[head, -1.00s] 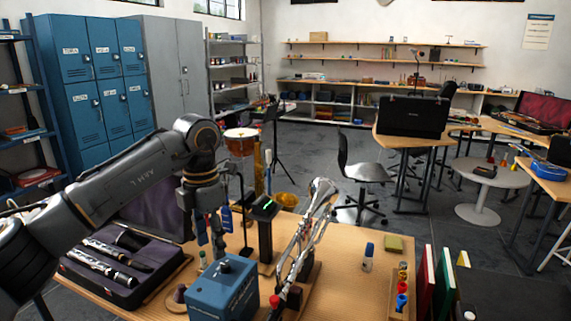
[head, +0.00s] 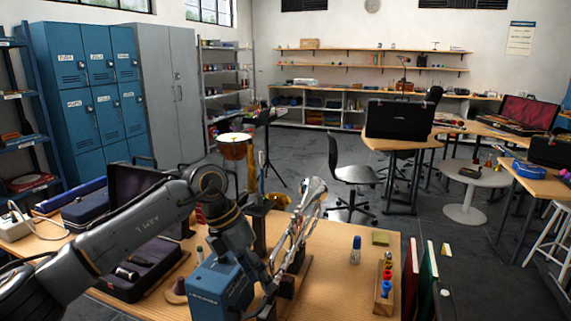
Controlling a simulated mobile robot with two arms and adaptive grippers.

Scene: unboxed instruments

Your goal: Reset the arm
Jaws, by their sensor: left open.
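My left arm comes in from the left over the wooden workbench (head: 330,290). My left gripper (head: 262,268) points down and to the right, close to a blue box (head: 220,288) and left of a silver trumpet (head: 300,220) on a stand. It is open, and I see nothing held in it. Its fingertips are small and dark, so I cannot tell whether they touch the box. My right gripper is not in view.
An open instrument case (head: 135,270) lies partly behind my left arm. Bare bench shows between trumpet and rack.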

